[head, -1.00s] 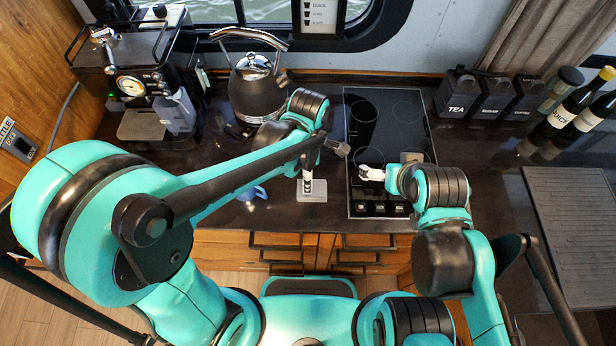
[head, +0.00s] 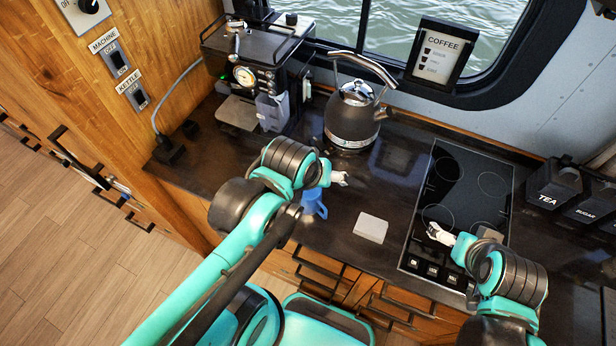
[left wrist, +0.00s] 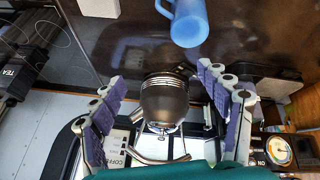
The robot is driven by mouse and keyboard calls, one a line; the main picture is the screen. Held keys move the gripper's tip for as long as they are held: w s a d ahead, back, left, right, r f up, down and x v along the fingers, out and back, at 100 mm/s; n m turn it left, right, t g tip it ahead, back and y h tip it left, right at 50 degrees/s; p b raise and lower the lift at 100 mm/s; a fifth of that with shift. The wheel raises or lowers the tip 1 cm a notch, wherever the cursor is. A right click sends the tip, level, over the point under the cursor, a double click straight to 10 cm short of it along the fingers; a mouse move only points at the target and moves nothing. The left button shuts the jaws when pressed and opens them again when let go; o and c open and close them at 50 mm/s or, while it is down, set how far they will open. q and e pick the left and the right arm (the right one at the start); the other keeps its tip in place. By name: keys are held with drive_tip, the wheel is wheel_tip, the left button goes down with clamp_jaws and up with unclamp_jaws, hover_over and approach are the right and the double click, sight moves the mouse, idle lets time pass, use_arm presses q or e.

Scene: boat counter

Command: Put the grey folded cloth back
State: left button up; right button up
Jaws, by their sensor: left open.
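A light grey folded cloth (head: 371,227) lies flat on the dark counter, just left of the cooktop. A pale piece at the top left of the left wrist view (left wrist: 99,7) looks like the same cloth. My left gripper (head: 341,178) is over the counter behind and left of the cloth, apart from it. Its fingers are spread with nothing between them in the left wrist view (left wrist: 168,118). My right gripper (head: 440,235) is over the cooktop's front left; I cannot tell whether its jaws are open.
A blue mug (head: 313,204) stands left of the cloth. A black kettle (head: 352,120) and coffee machine (head: 255,75) stand behind. A small grey-brown block (head: 489,235) is on the cooktop (head: 445,180). The counter between kettle and cloth is clear.

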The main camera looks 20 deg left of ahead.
use_arm(q)
drive_tip(key=a+m, duration=0.1)
drive_tip(key=s+a+m+t, duration=0.1)
drive_tip(key=m, duration=0.1)
drive_tip(key=shift+s+a+r+m+y, duration=0.2)
drive_tip(key=shift+a+m+y, duration=0.1)
wheel_tip(320, 180, down, 12)
drive_tip(key=b, duration=1.1)
drive_tip(key=shift+r+b, duration=0.15)
drive_tip(key=shift+b, duration=0.2)
drive_tip(key=shift+r, duration=0.2)
